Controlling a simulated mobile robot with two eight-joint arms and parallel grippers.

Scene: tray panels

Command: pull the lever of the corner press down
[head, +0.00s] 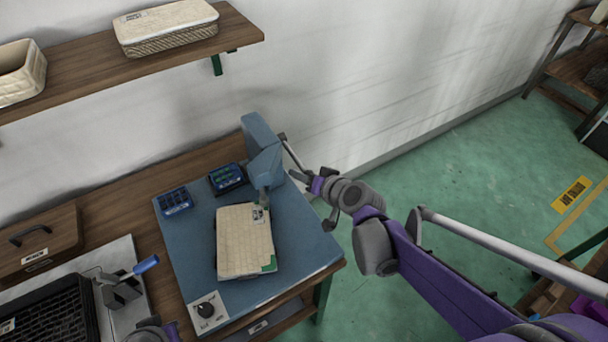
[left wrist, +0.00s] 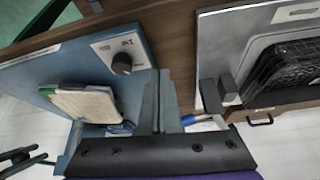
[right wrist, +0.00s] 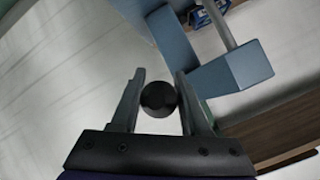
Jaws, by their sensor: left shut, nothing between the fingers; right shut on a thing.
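The corner press is a blue column and head (head: 264,160) at the back right of a blue base plate (head: 185,250). Its lever (head: 292,152) is a grey rod sloping down to the right, ending in a black ball knob (right wrist: 159,98). My right gripper (head: 308,180) is shut on that knob, with a finger on each side in the right wrist view. The knob is mostly hidden in the head view. A cream woven tray panel (head: 244,242) with green at one corner lies partly under the press head. My left gripper (left wrist: 158,82) is shut and empty, left of the base plate.
Two blue bins (head: 174,201) and (head: 227,178) stand behind the panel. A dial (head: 206,309) sits at the plate's front. A blue-handled clamp (head: 125,282) and black grid (head: 50,320) are at left. A shelf (head: 90,70) overhangs the back. Open floor lies right.

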